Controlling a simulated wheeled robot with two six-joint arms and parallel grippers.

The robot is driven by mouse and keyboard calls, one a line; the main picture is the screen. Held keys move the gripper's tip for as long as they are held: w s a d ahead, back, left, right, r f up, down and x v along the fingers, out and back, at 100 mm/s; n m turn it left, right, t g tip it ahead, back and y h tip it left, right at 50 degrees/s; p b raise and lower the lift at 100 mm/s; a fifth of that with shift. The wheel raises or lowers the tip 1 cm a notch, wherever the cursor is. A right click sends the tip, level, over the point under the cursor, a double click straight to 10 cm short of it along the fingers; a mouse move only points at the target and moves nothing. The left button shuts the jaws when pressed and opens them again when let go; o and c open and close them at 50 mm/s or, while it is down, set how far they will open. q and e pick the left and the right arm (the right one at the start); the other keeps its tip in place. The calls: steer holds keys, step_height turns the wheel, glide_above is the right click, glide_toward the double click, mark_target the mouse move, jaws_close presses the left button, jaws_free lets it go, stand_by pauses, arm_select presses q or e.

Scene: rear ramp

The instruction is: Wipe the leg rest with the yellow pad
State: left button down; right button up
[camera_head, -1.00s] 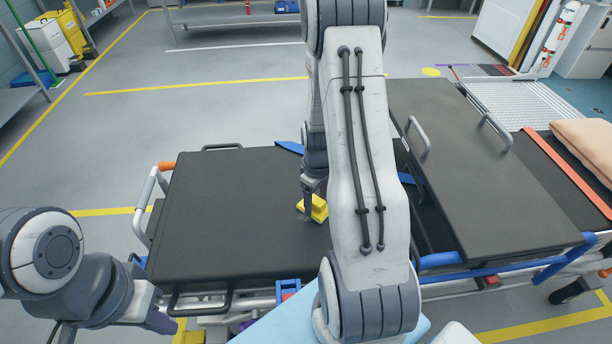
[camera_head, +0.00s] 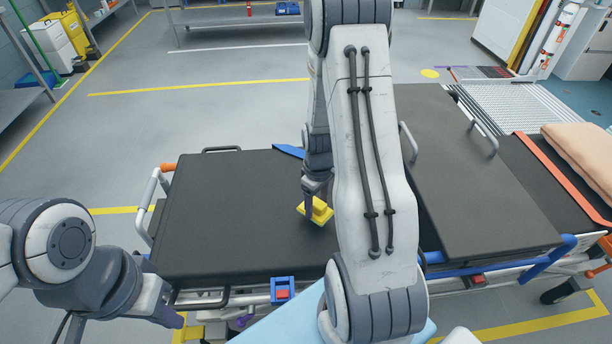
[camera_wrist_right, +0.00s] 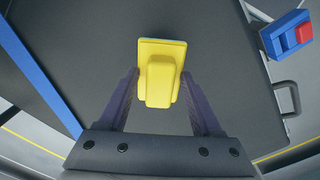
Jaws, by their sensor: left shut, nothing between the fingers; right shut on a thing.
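The leg rest (camera_head: 235,215) is the flat dark pad on the left part of the stretcher in the head view. The yellow pad (camera_head: 318,213) is at its right part, with a blocky grip on top of a wider plate. It also shows in the right wrist view (camera_wrist_right: 160,85). My right gripper (camera_head: 313,198) is shut on the pad's grip from above, one finger on each side. The pad is at or just above the surface; I cannot tell whether it touches. My left gripper (camera_head: 174,320) is shut and empty, in front of the leg rest's near left corner.
The larger dark stretcher section (camera_head: 480,190) lies to the right, with metal side handles. A blue-and-red buckle (camera_head: 283,291) sits at the near edge. A blue strap (camera_head: 289,151) lies at the far edge. My right arm hides the middle of the stretcher.

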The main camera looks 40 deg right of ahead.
steer(key=shift+r+p, duration=1.85)
steer(key=shift+r, duration=0.55)
